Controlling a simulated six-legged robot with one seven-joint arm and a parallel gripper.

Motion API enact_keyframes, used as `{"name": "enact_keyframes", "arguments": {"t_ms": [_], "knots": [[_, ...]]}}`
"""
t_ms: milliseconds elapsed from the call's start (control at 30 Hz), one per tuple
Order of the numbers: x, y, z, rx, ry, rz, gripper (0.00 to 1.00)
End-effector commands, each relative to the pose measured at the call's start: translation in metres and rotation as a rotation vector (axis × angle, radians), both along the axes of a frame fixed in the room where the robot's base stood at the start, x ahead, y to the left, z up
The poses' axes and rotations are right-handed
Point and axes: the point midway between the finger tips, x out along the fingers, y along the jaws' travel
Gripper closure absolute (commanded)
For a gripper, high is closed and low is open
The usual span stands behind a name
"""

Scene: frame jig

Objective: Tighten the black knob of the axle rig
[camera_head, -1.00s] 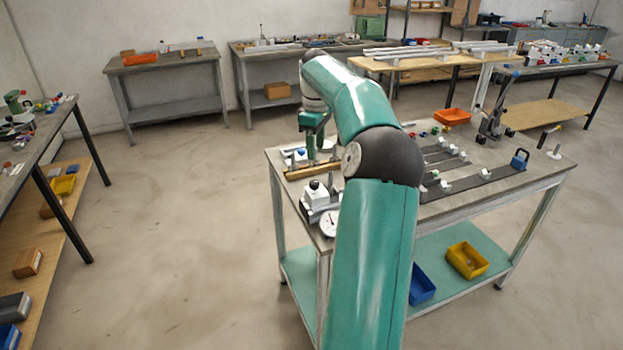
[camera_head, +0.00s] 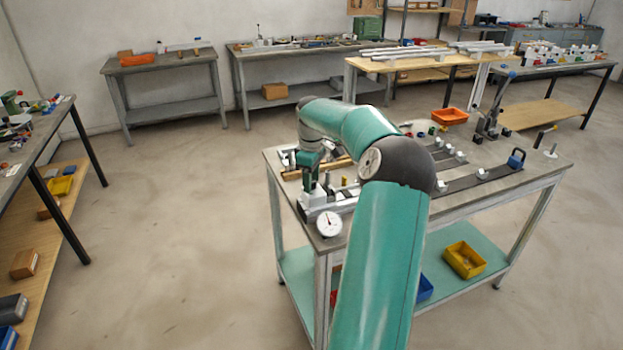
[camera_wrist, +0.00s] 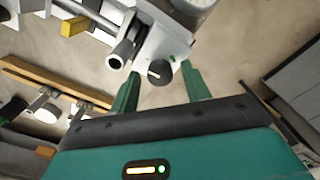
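The axle rig's white block (camera_head: 312,198) stands at the near left corner of the table, beside a round dial gauge (camera_head: 329,224). In the wrist view the black knob (camera_wrist: 159,72) sits on the light block (camera_wrist: 168,48) and has a pale mark on its face. My gripper (camera_wrist: 160,80) is open, with one teal finger on each side of the knob and a clear gap on both sides. In the head view my gripper (camera_head: 310,180) is right over the white block and hides the knob there.
A wooden bar (camera_head: 330,167) lies behind the rig on the table. A grey cylinder (camera_wrist: 122,52) sticks out close to the left finger in the wrist view. Dark rails with white clamps lie to the right, with a blue-handled piece (camera_head: 517,158) at one end.

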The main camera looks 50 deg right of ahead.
Motion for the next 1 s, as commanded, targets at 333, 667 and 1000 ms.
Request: {"name": "enact_keyframes", "arguments": {"t_ms": [333,667,1000], "knots": [[-0.0001,-0.0001,0.0004,0.0,0.0,-0.002,0.94],[0.0003,0.0003,0.0015,-0.002,-0.001,-0.087,0.94],[0.0011,0.0006,0.0016,-0.003,-0.001,-0.345,0.94]]}}
